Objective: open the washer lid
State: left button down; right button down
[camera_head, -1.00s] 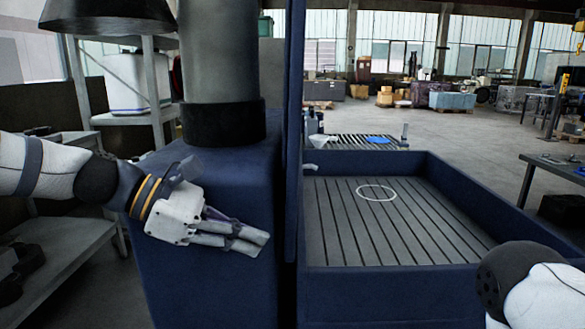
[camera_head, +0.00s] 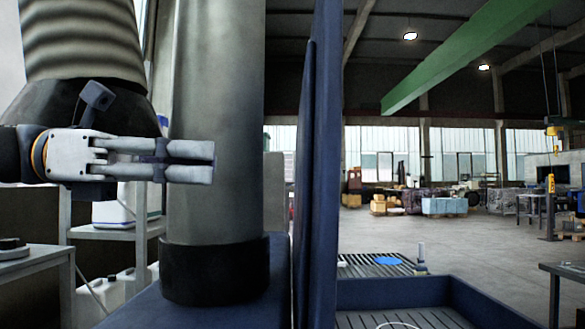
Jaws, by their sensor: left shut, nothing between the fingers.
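The washer is a dark blue tub (camera_head: 405,293) at the lower right, with a slatted grate (camera_head: 455,317) inside. Its top is uncovered, and a white ring on the grate is partly cut off by the lower edge. The lid (camera_head: 322,150), a tall dark blue panel, stands upright at the tub's left side and is seen nearly edge-on. My left gripper (camera_head: 212,163) is shut and empty, pointing right. It shows in front of the thick grey pipe (camera_head: 213,215), left of the lid and apart from it. My right gripper is out of view.
The grey pipe rises from a blue housing (camera_head: 245,285) left of the lid. A slatted surface with a blue disc (camera_head: 388,261) lies behind the tub. Shelving (camera_head: 125,234) stands at left, a table (camera_head: 555,268) at right. Open floor lies beyond.

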aim_at(316, 170)
pick_arm(q)
jog(key=d, duration=1.1)
jog(key=shift+s+f, duration=0.1)
jog(key=shift+f, duration=0.15)
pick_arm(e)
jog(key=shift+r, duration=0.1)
